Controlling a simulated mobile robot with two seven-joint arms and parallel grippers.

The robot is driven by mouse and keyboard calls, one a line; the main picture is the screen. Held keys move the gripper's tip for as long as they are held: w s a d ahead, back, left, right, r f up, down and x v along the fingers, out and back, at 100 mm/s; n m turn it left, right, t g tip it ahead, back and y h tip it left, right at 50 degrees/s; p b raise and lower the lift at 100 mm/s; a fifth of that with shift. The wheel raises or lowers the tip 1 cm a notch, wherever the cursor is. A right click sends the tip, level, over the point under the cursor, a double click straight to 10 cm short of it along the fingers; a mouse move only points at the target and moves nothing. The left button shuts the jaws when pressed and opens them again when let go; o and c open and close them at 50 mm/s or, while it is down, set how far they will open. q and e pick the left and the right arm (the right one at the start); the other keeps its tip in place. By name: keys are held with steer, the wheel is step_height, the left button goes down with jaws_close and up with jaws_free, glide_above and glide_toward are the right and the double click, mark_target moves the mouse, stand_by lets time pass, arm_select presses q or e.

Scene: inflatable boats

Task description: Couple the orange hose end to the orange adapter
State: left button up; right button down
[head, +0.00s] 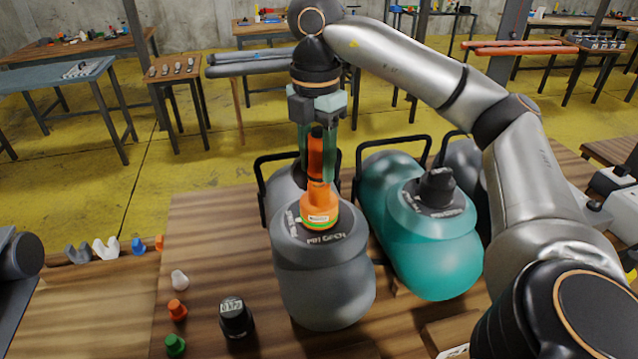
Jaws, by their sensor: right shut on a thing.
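My right gripper (317,175) points down over the grey inflatable boat (322,290). It is shut on an upright, narrow orange piece with a dark top, which looks like the orange hose end (316,158). Directly below is a wider orange piece with a pale label and a green ring, which looks like the orange adapter (320,207). It sits on the top of the grey boat. The two orange pieces line up closely; I cannot tell whether they are joined or only touching. My left gripper is out of view.
A teal boat (440,255) with a black valve cap (437,187) lies to the right. Small white (179,280), orange (177,310) and green (175,345) fittings and a black gauge-like cylinder (236,318) stand at the left of the wooden table (215,230). Black handles rise behind the boats.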

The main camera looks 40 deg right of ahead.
mark_target(316, 130)
steer(key=shift+f+b, duration=0.4)
steer(key=shift+f, duration=0.2)
stand_by(0.3)
steer(key=shift+c, duration=1.6)
jaws_free()
step_height(316, 130, up, 8)
steer(key=p, duration=0.4)
steer(key=shift+w, duration=0.1)
steer(key=shift+r, duration=2.25)
